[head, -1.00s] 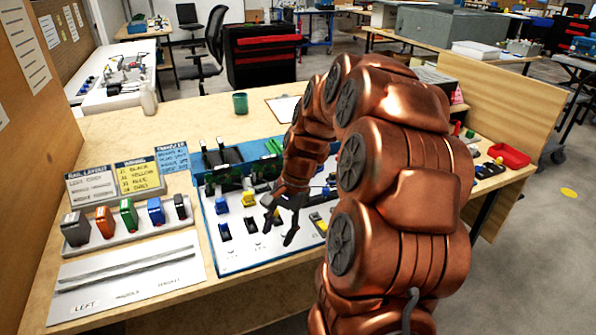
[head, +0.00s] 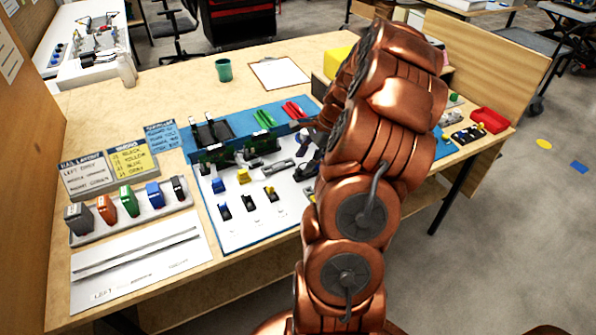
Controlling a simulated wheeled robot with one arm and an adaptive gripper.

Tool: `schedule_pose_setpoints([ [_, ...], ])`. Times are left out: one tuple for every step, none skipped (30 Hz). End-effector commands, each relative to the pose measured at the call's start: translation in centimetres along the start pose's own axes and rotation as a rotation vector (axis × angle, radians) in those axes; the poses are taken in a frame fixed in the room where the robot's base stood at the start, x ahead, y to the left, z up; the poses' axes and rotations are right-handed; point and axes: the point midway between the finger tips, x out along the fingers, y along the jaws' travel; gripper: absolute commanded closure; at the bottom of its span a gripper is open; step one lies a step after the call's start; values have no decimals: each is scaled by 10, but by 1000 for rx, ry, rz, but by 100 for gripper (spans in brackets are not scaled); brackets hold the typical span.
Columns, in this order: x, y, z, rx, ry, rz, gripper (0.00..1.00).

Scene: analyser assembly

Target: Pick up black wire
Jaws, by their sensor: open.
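I cannot clearly pick out a black wire. Small dark pieces (head: 249,201) sit on the white board (head: 238,230) with blue edges, among blue and yellow pieces. My gripper (head: 306,127) is at the right of this board, near its back edge, beside a red piece (head: 294,110). Its dark fingers show only in part, as my arm covers much of it. I see nothing held in it. The right part of the board is hidden behind my arm.
A rack (head: 130,222) of coloured blocks and sign cards (head: 128,162) stand at the left. A green cup (head: 223,70) and clipboard (head: 279,73) lie behind the board. A red tray (head: 490,120) is at the right. The table between cup and left cards is clear.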

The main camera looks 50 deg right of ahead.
Motion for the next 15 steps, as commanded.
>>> schedule_pose_setpoints([
  [5, 0, 2, 0, -3, 5, 51],
  [9, 0, 2, -1, -4, 6, 51],
  [14, 0, 1, -1, -3, 5, 51],
  [18, -1, 1, -1, -2, 4, 51],
  [23, -1, 1, -1, -2, 4, 51],
  [29, -1, 1, -2, -3, 4, 51],
  [32, -1, 1, -3, -3, 4, 51],
  [36, -1, 1, -4, -2, 4, 51],
  [39, -1, 1, -4, -1, 2, 51],
  [41, -1, 1, -4, 0, 1, 51],
  [42, -1, 1, -5, 0, 1, 51],
  [43, -1, 1, -5, 1, 0, 51],
  [43, -2, 0, -5, 1, 0, 51],
  [43, -2, 0, -5, 1, 0, 51],
  [43, -2, 0, -5, 1, 0, 51],
])
